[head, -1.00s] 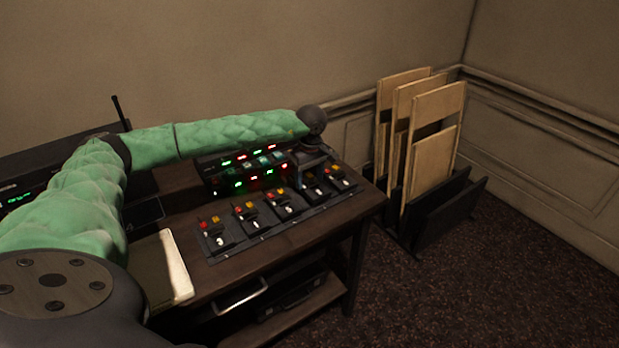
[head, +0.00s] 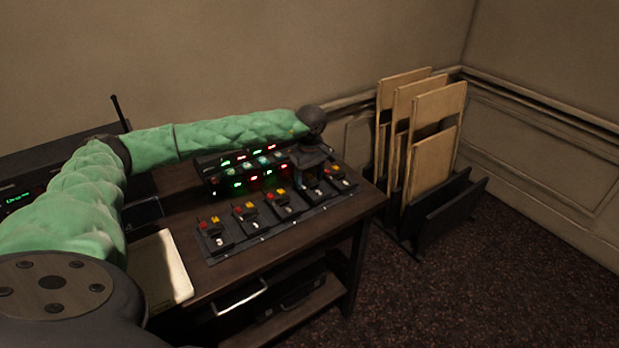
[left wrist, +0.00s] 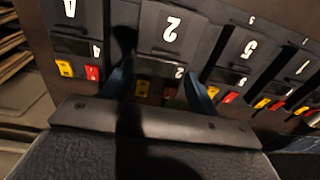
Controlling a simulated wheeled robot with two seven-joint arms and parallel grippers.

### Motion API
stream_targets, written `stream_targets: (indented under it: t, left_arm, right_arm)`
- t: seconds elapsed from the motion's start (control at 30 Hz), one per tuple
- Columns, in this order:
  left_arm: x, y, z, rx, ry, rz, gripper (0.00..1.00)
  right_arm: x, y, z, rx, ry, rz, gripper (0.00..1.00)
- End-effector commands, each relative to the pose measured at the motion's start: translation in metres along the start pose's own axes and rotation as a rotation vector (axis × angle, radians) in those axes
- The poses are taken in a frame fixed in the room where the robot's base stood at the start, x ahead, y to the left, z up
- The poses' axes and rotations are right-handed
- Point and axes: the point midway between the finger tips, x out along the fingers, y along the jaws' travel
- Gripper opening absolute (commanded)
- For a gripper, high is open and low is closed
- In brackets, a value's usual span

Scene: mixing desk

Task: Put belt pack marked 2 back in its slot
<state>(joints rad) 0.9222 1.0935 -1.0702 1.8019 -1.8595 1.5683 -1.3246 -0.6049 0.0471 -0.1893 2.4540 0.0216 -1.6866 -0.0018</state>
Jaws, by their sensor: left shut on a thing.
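My left gripper (head: 308,172) is over the row of belt packs at the right part of the desk. In the left wrist view its blue fingertips (left wrist: 157,88) are on either side of the belt pack marked 2 (left wrist: 178,73), and it is shut on that pack. The pack stands in line with its neighbours, over the slot plate with the large 2 (left wrist: 165,30). I cannot tell whether it is fully seated. The pack marked 4 (left wrist: 75,48) and the pack marked 5 (left wrist: 228,78) stand on either side. My right gripper is not in view.
A unit with green and red lights (head: 240,170) stands close behind the packs. A pale notebook (head: 162,270) lies at the front left of the dark desk (head: 290,237). A black rack with wooden boards (head: 433,215) stands on the floor to the right.

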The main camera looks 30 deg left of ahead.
Motion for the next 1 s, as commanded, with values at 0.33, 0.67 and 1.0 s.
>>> stream_targets:
  t: [0.33,0.67,1.0]
  left_arm:
    - [0.004,0.000,0.000,0.000,0.000,0.000,0.21]
    - [0.010,0.000,0.000,0.000,0.000,0.000,0.21]
    - [0.012,0.000,0.000,0.000,0.000,0.000,0.21]
  right_arm:
    - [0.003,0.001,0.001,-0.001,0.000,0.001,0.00]
    - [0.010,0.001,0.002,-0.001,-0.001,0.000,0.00]
    - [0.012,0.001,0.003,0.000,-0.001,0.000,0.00]
